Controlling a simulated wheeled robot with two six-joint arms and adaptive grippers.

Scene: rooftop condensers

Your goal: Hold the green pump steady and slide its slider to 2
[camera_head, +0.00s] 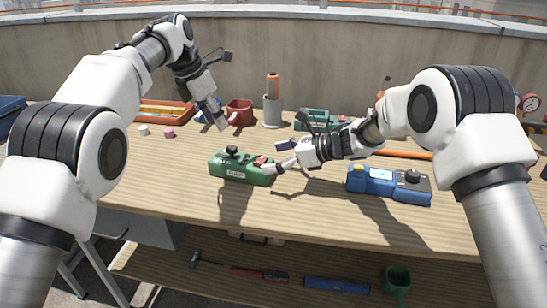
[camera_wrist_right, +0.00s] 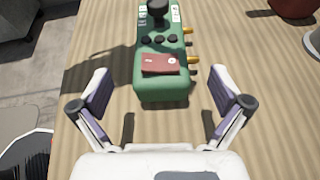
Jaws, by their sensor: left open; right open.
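The green pump (camera_head: 236,172) lies on the wooden table, left of the middle in the head view. It has a black knob on top and a red part at its right end. In the right wrist view the pump (camera_wrist_right: 162,88) shows a black knob, black buttons, brass fittings and a red plate. Its slider and scale are too small to make out. My right gripper (camera_head: 277,157) is open at the pump's right end, its fingers (camera_wrist_right: 160,93) spread either side without visible contact. My left gripper (camera_head: 213,115) is open and empty, behind and above the pump.
A blue device (camera_head: 388,187) with a knob stands to the right. Behind are a red mug (camera_head: 239,112), a grey holder (camera_head: 272,112), an orange tray (camera_head: 163,113) and a teal device (camera_head: 312,118). The table front is clear; a lower shelf holds tools.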

